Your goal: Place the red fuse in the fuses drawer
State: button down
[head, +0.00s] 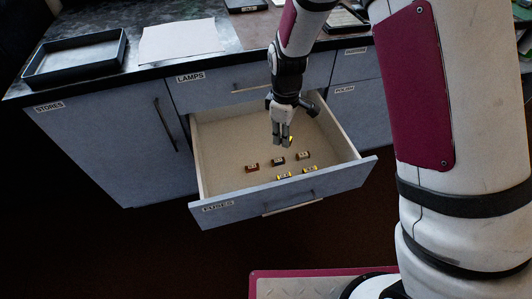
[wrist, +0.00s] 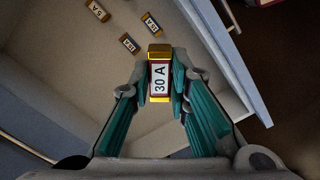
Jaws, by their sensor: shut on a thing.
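My gripper (head: 283,143) is shut on a fuse (wrist: 159,76) with gold ends, a white label reading 30 A and narrow red edges beside the label. Several fuses lie on that floor, including a reddish-brown one (head: 251,168) and a dark one (head: 278,161). In the wrist view one is marked 5 A (wrist: 97,10). How high the held fuse is cannot be judged exactly.
The lamps drawer (head: 205,89) above is shut, as is the stores door (head: 100,140) at left. A black tray (head: 75,60) and a pale sheet (head: 180,42) lie on the worktop. The drawer's back left floor looks clear.

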jog(key=s+a+f+n+b, duration=0.1)
jog(key=a+f+n+b, duration=0.65)
jog(key=f, duration=0.45)
send_over(257, 181)
jog(key=s, duration=0.2)
jog(key=shift+n, duration=0.25)
notch_tip(257, 181, down, 6)
jog(key=shift+f, duration=0.15)
jog(key=shift+f+b, duration=0.55)
jog(key=shift+f, duration=1.5)
jog(key=shift+f, duration=0.1)
jog(key=c, duration=1.5)
grip_release()
notch_tip(257, 181, up, 12)
jog(key=shift+r+p, duration=0.15)
jog(key=shift+p, duration=1.05)
